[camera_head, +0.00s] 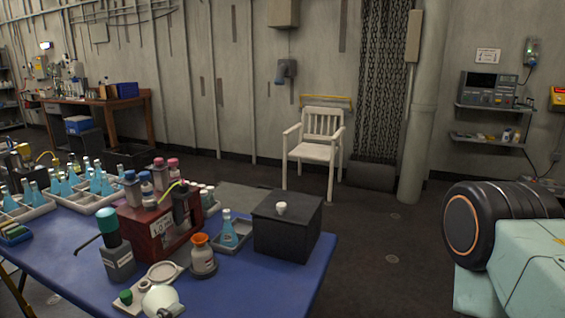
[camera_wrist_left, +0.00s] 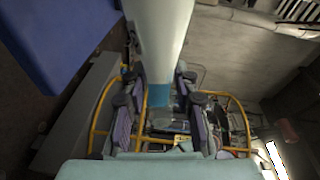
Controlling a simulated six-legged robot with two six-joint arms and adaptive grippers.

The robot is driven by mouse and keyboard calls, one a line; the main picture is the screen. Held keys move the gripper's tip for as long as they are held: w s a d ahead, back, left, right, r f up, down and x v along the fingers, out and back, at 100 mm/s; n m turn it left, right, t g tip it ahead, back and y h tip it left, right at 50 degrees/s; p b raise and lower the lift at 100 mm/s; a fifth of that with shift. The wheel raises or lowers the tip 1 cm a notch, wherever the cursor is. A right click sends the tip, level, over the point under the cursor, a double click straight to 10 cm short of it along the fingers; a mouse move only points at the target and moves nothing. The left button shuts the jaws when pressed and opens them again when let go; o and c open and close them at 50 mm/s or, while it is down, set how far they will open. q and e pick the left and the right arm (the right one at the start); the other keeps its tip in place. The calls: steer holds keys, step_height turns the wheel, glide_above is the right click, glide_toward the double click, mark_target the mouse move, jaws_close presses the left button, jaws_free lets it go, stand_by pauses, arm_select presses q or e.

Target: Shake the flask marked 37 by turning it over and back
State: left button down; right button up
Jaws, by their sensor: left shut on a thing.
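In the left wrist view my left gripper (camera_wrist_left: 158,85) is shut on a pale, tapering flask (camera_wrist_left: 160,35). Its wide part runs out of the top of the picture, and a blue band (camera_wrist_left: 160,97) shows at its narrow end between the fingers. No number can be read on it. In the head view neither gripper nor this flask shows. Another blue flask (camera_head: 229,232) stands upright in a small grey tray (camera_head: 245,240) on the blue table (camera_head: 230,290).
More blue flasks (camera_head: 100,180) stand in trays at the table's left. A red box (camera_head: 150,232), a black box (camera_head: 288,225) and an orange-topped bottle (camera_head: 203,258) crowd the middle. A white chair (camera_head: 315,150) stands behind. Yellow tubing (camera_wrist_left: 100,115) shows below the left gripper.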

arm_select(q)
steer(key=shift+n+g+p, duration=0.3)
steer(key=shift+n, duration=0.1)
steer(key=n+g+p, duration=0.1)
steer(key=p, duration=0.1)
steer(key=n+p, duration=0.2)
steer(key=p, duration=0.1)
steer(key=shift+r+n+g, duration=0.25)
steer(key=shift+n+g, duration=0.05)
steer(key=shift+g, duration=0.1)
steer(key=shift+n+p, duration=0.4)
steer(key=shift+f+n+g, duration=0.25)
steer(key=shift+n+g, duration=0.15)
